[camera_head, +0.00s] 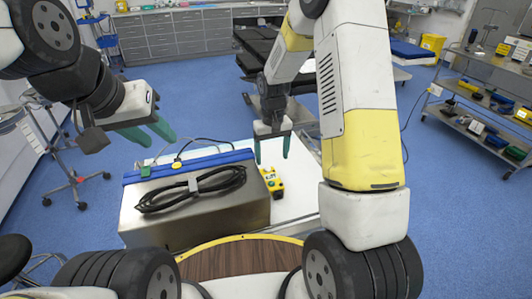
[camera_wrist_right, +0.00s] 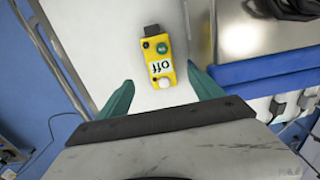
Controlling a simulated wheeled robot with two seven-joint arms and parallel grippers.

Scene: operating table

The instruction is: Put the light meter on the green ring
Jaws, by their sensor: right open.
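A small yellow device (camera_head: 270,178), which seems to be the light meter, lies on the white table top just right of the steel box. I cannot make out a separate green ring. My right gripper (camera_head: 273,156) is open, above and just behind the device, pointing down. In the wrist view its fingertips (camera_wrist_right: 160,76) stand either side of the device's near end, apparently not touching it. My left gripper (camera_head: 160,142) is open and empty, above the box's left end.
A steel box (camera_head: 215,222) with a coiled black cable (camera_head: 190,190) on top fills the table's left part. A blue strip (camera_head: 190,167) runs along its back. The white table top (camera_head: 303,190) is bare right of the device. A yellow-rimmed wooden surface (camera_head: 235,262) lies in front.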

